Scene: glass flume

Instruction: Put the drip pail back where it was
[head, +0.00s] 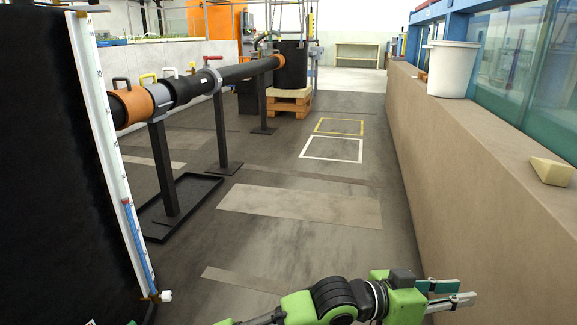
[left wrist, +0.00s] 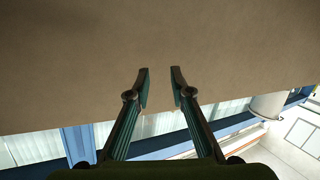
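A white pail (head: 452,68), likely the drip pail, stands upright on the tan ledge (head: 480,135) at the right of the head view, beside the glass. A pale rounded shape at the right of the left wrist view (left wrist: 268,106) looks like the same pail. My left gripper (head: 466,293) is low at the right of the head view, close to the ledge's side and well short of the pail. Its two fingers (left wrist: 160,78) are apart with nothing between them. My right gripper is in neither view.
A black pipe (head: 235,72) on stands runs along the left, with a black tray (head: 180,210) under it. White (head: 332,149) and yellow (head: 340,126) outlines mark the open floor. A cream wedge (head: 552,171) lies on the ledge. A wooden pallet (head: 289,103) stands farther back.

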